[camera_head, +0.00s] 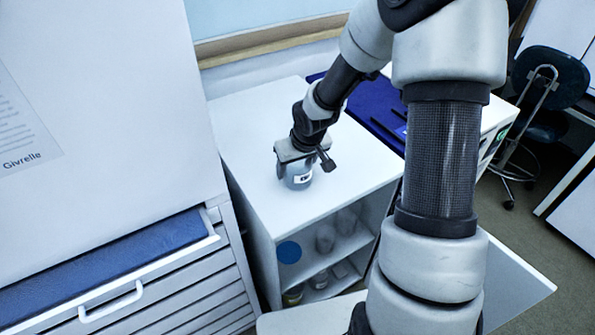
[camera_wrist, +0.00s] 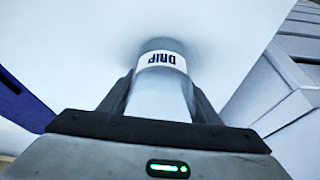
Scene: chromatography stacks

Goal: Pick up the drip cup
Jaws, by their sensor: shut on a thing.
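The drip cup (camera_head: 299,176) is a small grey-blue cup with a white label, on top of the white cabinet (camera_head: 245,150). In the wrist view the drip cup (camera_wrist: 160,88) shows its label reading "DRIP" and sits between the two dark fingers. My gripper (camera_head: 297,168) reaches down from above and is shut on the cup; it also shows in the wrist view (camera_wrist: 160,95). The cup looks upright at the cabinet top; I cannot tell whether its base touches the surface. The gripper hides its upper part in the head view.
A blue mat (camera_head: 365,115) with dark items lies behind on the cabinet top. A drawer unit with an open blue-lined drawer (camera_head: 130,255) stands at left. Shelves below hold several containers (camera_head: 325,238). A chair (camera_head: 550,95) stands at right. The cabinet top around the cup is clear.

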